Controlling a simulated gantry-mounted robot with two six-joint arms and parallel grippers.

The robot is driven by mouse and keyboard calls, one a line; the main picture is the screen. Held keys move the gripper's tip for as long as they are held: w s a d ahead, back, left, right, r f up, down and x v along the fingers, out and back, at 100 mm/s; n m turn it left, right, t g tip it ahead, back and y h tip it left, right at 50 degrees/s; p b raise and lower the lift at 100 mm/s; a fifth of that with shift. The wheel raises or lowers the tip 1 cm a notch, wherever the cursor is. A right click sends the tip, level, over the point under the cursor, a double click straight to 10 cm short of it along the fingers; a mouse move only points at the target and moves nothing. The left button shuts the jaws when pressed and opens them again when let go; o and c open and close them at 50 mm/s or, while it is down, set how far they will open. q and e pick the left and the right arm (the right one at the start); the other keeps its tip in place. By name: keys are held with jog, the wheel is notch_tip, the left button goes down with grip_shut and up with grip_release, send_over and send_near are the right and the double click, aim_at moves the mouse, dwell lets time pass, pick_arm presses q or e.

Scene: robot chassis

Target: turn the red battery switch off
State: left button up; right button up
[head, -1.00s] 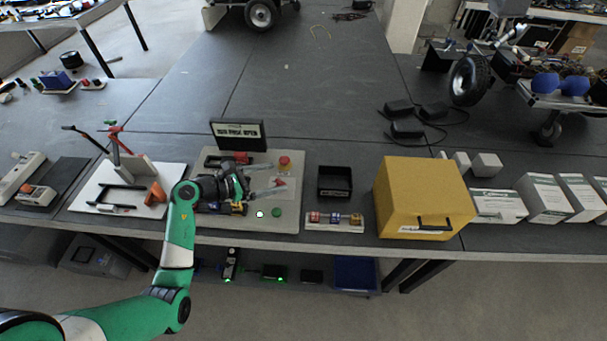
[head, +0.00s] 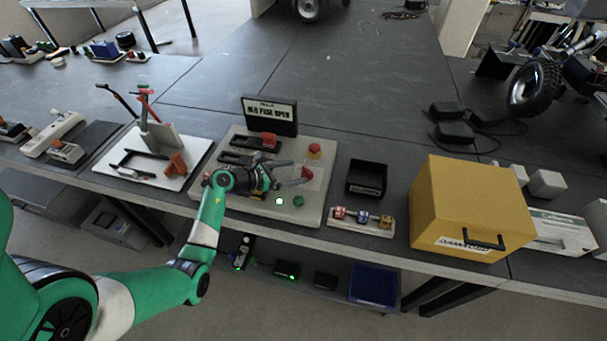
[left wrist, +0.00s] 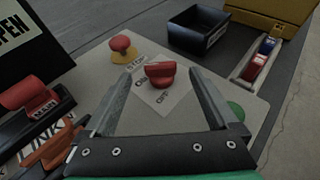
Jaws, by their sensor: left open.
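The red battery switch (head: 306,174) is a rotary knob on a pale square label on the light grey panel (head: 236,206). In the left wrist view the red knob (left wrist: 160,74) shows above the printed words ON and OFF. Its ridge lies roughly across that picture; I cannot tell which word it points to. My left gripper (head: 291,175) is open over the panel, its fingers pointing right toward the knob. In the left wrist view the two fingers (left wrist: 162,82) stand on either side of the knob, with gaps to it. My right gripper is not in view.
A red stop button (head: 314,151) stands behind the switch, and a green button (head: 299,201) in front. Red fuse-like blocks (head: 268,140) and a sign (head: 270,115) stand at the panel's back left. A black bin (head: 366,178) and yellow box (head: 467,205) are at the right.

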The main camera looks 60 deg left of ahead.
aim_at(306, 171)
pick_arm(q)
jog(key=b+x, duration=0.1)
jog(key=x, duration=0.2)
jog(key=shift+w+f, duration=0.1)
jog(key=shift+f, duration=0.1)
jog(key=shift+w, duration=0.55)
jog(key=c, duration=1.4)
jog(key=shift+o, duration=0.2)
jog(key=n+y+p, duration=0.1)
jog(key=p, duration=0.2)
jog(key=n+g+y+p, duration=0.1)
jog(key=y+p, duration=0.1)
jog(key=p, duration=0.2)
jog(key=n+y+p, duration=0.1)
jog(key=n+p, duration=0.1)
jog(key=p, duration=0.1)
jog(key=shift+w+d+r+p, duration=0.1)
jog(key=shift+d+r+p, duration=0.2)
jog(key=shift+p, duration=0.1)
jog(key=shift+f+g+y+p, duration=0.15)
jog(key=shift+g+y+p, duration=0.15)
jog(key=shift+y, duration=0.1)
jog(key=shift+f+n, duration=0.2)
jog(key=shift+n, duration=0.1)
jog(key=o, duration=1.4)
jog(key=shift+c, duration=0.2)
